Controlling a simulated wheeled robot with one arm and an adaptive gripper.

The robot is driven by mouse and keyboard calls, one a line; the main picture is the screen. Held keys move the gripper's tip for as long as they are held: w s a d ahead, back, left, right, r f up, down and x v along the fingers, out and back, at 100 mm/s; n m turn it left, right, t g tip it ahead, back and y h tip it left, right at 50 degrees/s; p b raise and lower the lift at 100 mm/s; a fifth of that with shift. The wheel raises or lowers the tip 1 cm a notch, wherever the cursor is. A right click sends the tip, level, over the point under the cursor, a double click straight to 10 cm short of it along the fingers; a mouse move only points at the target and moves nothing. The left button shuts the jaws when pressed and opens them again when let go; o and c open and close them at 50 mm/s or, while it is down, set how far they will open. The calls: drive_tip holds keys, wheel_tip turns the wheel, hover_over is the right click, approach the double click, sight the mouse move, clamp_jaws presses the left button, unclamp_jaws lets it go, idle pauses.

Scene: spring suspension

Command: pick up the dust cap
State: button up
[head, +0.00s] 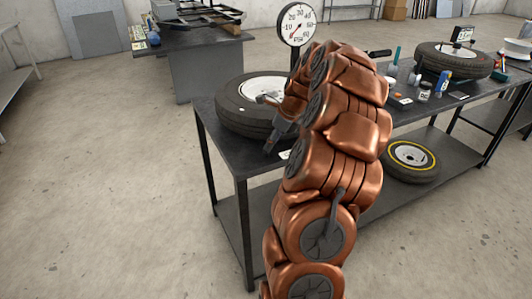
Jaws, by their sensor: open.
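My gripper (269,147) is small in the head view. It is open, low over the front edge of the dark workbench (228,155), just in front of the left tire (236,112). The tire lies flat on the bench with its white rim (254,88) facing up, partly hidden by my copper-coloured arm. A small white piece (285,155) shows on the bench beside the gripper. I cannot tell whether it is the dust cap or a label. I cannot make out the dust cap for certain anywhere, and my arm hides the middle of the bench.
A round pressure gauge (298,24) stands behind the left tire. Another tire (453,62) lies at the bench's right, with bottles and small items between. A yellow-ringed wheel (411,160) rests on the lower shelf. A second table (195,48) stands behind left. Left floor is clear.

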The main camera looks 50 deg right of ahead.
sight(266, 153)
drive_tip(key=x, duration=0.4)
drive_tip(key=shift+a+p, duration=0.25)
drive_tip(key=shift+p, duration=0.1)
drive_tip(key=shift+c, duration=0.4)
drive_tip(key=c, duration=0.8)
